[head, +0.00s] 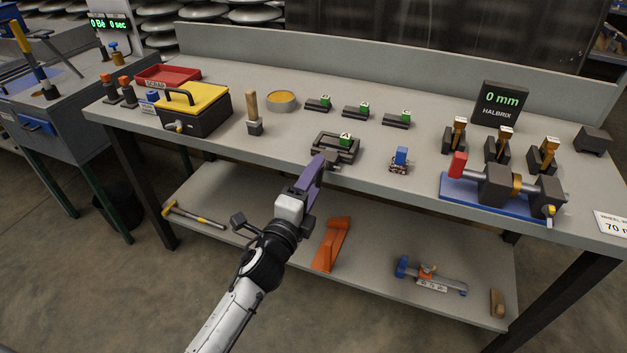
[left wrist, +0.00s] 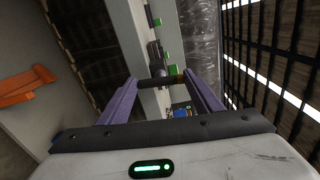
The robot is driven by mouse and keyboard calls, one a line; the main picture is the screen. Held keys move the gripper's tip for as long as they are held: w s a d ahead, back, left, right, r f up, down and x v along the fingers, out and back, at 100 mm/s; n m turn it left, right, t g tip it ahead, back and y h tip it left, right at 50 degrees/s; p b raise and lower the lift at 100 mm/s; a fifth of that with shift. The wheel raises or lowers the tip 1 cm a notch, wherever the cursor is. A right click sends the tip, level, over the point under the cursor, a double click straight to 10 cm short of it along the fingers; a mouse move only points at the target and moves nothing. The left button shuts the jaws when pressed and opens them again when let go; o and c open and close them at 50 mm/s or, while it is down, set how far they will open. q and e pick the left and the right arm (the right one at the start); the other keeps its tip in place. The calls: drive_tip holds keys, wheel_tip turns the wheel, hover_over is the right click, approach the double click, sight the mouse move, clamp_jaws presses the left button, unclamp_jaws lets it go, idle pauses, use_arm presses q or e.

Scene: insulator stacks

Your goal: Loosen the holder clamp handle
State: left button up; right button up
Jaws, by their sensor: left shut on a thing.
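The dark holder with a green block marked A (head: 345,141) sits near the front edge of the bench, in the middle of the head view; its dark frame (head: 318,146) is open in the middle. My left gripper (head: 322,160), with purple fingers, reaches up from below to the holder's front side. In the left wrist view a short dark clamp handle (left wrist: 160,76) lies between the two fingertips, and the gripper is shut on it. The fingers hide most of the handle in the head view. My right gripper is not in view.
Three smaller dark holders with green blocks stand behind. A blue-topped part (head: 401,156) stands right of the holder, and a blue-based gauge (head: 490,203) farther right. A wooden-handled tool (head: 252,107) and yellow-lidded box (head: 195,98) are left. An orange bracket (head: 331,244) lies on the lower shelf.

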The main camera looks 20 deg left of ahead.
use_arm(q)
drive_tip(key=shift+n, duration=0.9)
drive_tip(key=shift+f, duration=0.1)
drive_tip(key=o, duration=1.1)
drive_tip(key=shift+c, duration=0.2)
drive_tip(key=s, duration=1)
drive_tip(key=shift+s+a, duration=0.15)
drive_tip(key=shift+a, duration=0.05)
